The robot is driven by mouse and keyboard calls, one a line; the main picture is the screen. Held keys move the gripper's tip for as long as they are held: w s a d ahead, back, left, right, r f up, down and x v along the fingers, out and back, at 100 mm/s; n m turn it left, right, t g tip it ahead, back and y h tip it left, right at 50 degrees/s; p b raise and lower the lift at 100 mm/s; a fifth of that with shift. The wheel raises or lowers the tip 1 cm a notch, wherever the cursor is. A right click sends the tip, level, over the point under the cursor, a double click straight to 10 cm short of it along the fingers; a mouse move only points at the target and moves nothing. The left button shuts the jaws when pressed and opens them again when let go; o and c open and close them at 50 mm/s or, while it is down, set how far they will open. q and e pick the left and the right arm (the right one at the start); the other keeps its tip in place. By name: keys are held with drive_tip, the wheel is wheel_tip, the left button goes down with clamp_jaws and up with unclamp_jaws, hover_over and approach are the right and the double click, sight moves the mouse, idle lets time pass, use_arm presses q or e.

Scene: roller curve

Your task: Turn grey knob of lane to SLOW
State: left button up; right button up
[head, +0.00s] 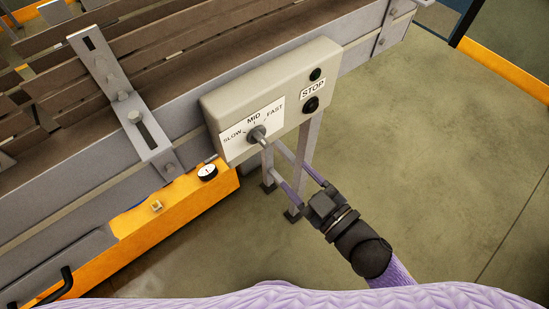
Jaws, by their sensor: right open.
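The grey knob (257,134) sticks out of a white dial plate (236,143) on a beige control box (288,75). The plate reads SLOW at left, MID at top and FAST at right. Which mark the knob points to is too small to tell. My right gripper (278,162) is open, its two slim fingers spread below and right of the knob and reaching up toward the box. It looks empty and apart from the knob. My left gripper is out of view.
A black button (311,104) sits by the STOP label, with a smaller one above. The box stands on grey legs (308,145) beside the conveyor (180,30). An orange beam (175,210) with a round gauge (207,172) runs below. The floor (430,150) at right is clear.

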sight(265, 144)
drive_tip(key=x, duration=0.9)
drive_tip(key=shift+w+a+r, duration=0.1)
drive_tip(key=shift+w+a, duration=0.05)
drive_tip(key=shift+w, duration=0.05)
